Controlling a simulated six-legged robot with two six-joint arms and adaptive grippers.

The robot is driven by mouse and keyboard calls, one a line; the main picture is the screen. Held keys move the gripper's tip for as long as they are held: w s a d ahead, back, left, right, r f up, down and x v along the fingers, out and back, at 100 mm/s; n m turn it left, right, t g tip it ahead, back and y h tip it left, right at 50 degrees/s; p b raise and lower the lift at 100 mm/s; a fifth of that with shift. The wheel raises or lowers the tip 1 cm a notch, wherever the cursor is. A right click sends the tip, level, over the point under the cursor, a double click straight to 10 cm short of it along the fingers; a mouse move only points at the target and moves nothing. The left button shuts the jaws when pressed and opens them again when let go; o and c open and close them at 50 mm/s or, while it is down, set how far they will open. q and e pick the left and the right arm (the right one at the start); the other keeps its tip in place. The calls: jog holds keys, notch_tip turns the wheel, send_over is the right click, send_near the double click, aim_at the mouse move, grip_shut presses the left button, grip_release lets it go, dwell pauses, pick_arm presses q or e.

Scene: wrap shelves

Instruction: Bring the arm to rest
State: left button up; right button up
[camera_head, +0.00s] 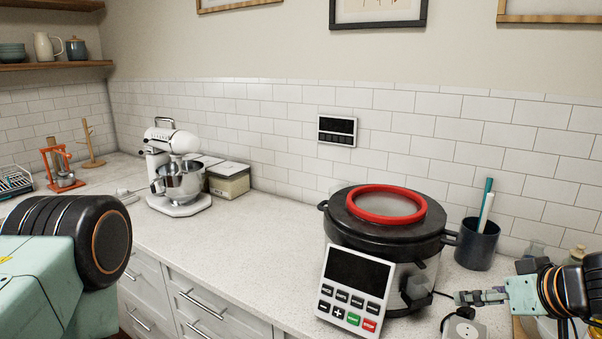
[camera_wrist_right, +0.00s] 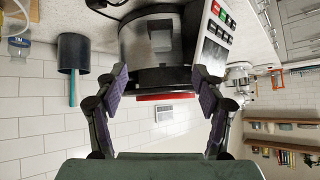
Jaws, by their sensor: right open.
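My right gripper (camera_head: 468,298) is at the lower right of the head view, its fingers pointing left toward the cooker. In the right wrist view my right gripper (camera_wrist_right: 161,72) has its two fingers spread wide with nothing between them. A dark round cooker (camera_head: 385,243) with a red-rimmed lid and a button panel (camera_head: 355,290) stands on the counter to the left of the gripper. The cooker (camera_wrist_right: 152,45) appears upside down beyond the fingers in the wrist view. My left gripper is out of view; only part of my left arm shows at the lower left.
A white counter (camera_head: 240,235) runs along the tiled wall, with clear room left of the cooker. A dark utensil cup (camera_head: 476,247) stands behind the right gripper. A white stand mixer (camera_head: 178,180) and a box (camera_head: 229,181) stand farther left. Drawers (camera_head: 195,300) are below.

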jog(key=s+a+f+m+g+h+b, duration=0.1)
jog(key=s+a+f+m+g+b, duration=0.3)
jog(key=f, duration=1)
jog(key=s+f+m+h+b, duration=0.1)
jog(key=s+f+m+b, duration=0.35)
jog(key=f, duration=0.95)
pick_arm(q)
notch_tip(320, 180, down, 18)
jog(key=b, duration=0.9)
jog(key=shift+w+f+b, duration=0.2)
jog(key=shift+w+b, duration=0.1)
jog(key=shift+b, duration=0.1)
pick_arm(e)
jog(key=s+a+f+n+g, duration=0.2)
jog(key=s+f+n, duration=0.1)
jog(key=s+f, duration=0.6)
jog(key=s+a+f+n+g, duration=0.2)
jog(key=s+f+n+g, duration=0.1)
jog(key=s+f, duration=0.7)
jog(key=shift+s+a, duration=0.4)
jog(key=shift+s, duration=0.85)
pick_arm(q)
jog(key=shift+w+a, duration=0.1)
pick_arm(e)
jog(key=shift+w+n, duration=0.1)
jog(key=shift+n, duration=0.15)
